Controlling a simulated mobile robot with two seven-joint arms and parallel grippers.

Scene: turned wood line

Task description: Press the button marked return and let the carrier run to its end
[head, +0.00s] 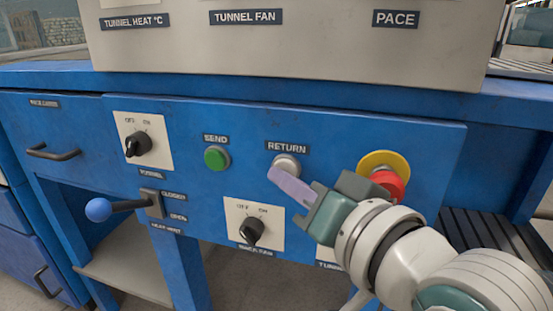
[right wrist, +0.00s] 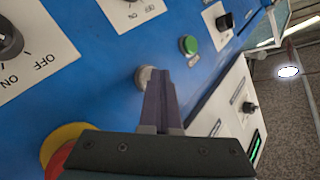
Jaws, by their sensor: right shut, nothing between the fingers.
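The return button (head: 287,163) is a round grey-white button under the RETURN label (head: 287,148) on the blue panel. My right gripper (head: 277,180) is shut, with its purple fingers just below and in front of the button. In the right wrist view the button (right wrist: 143,74) shows beside the fingertips (right wrist: 156,72) and is partly hidden by them. I cannot tell whether the tips touch it. The carrier is not visible in either view. My left gripper is not in view.
The green send button (head: 217,158) is left of the return button. A red emergency stop (head: 388,183) with a yellow collar (head: 382,160) is close to my right wrist. Black knobs (head: 138,143) and a blue-ended lever (head: 98,209) project from the panel.

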